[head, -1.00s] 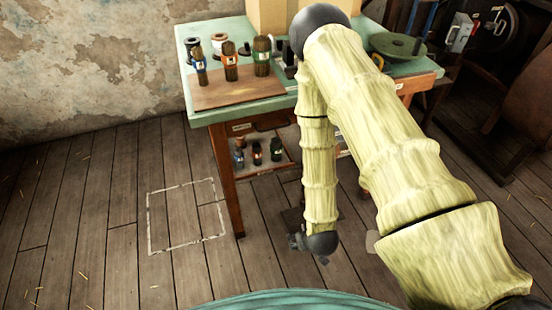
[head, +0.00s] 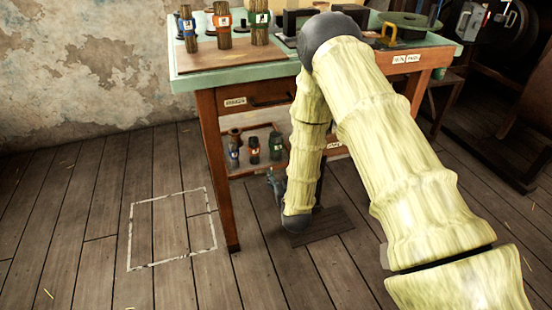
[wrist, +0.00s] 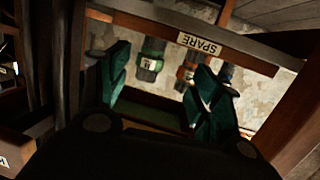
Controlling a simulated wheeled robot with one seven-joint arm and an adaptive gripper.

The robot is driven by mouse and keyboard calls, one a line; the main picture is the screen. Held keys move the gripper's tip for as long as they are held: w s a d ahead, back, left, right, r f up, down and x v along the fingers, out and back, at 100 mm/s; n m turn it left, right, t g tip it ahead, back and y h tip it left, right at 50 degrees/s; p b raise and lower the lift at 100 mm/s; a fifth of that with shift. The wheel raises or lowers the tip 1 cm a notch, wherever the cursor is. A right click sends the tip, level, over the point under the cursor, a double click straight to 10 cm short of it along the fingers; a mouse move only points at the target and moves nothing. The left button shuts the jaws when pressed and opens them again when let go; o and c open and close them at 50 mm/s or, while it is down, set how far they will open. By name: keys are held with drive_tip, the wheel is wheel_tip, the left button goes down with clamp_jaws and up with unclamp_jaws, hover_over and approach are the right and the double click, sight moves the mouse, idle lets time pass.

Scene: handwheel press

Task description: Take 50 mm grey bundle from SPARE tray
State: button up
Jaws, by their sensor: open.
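On the lower shelf in the head view, the SPARE tray (head: 262,138) holds small bundles with blue (head: 234,153), red (head: 254,151) and green (head: 276,148) bands. In the wrist view the SPARE label (wrist: 200,44) is upside down, with the green-banded (wrist: 150,62), orange-banded (wrist: 187,72) and blue-banded (wrist: 225,72) bundles near it. In the head view my gripper (head: 276,182) is partly hidden by my arm.
Above the shelf, the green tabletop (head: 220,80) carries a brown board (head: 225,57) with large banded bundles. A wooden table leg (head: 216,170) stands left of the tray. A white outline (head: 172,228) marks clear floor.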

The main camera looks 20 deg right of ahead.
sight(277, 142)
drive_tip(key=w+r+t+b, duration=0.1)
drive_tip(key=w+b, duration=0.1)
drive_tip(key=w, duration=0.2)
drive_tip(key=w+d+r+t+b, duration=0.1)
drive_tip(key=w+b, duration=0.2)
drive_tip(key=w, duration=0.1)
drive_tip(key=w+r+t+h+b, duration=0.1)
drive_tip(key=w+b, duration=0.2)
drive_tip(key=shift+w+d+m+t, duration=0.3)
drive_tip(key=shift+w+d+t, duration=0.1)
drive_tip(key=shift+r+b+x, duration=0.15)
drive_tip(key=shift+b+x, duration=0.7)
drive_tip(key=shift+x, duration=0.45)
drive_tip(key=shift+r+b+x, duration=0.15)
drive_tip(key=shift+b+x, duration=0.7)
drive_tip(key=shift+x, duration=0.45)
drive_tip(key=shift+s+d, duration=0.1)
drive_tip(key=shift+d, duration=0.05)
drive_tip(key=c, duration=0.9)
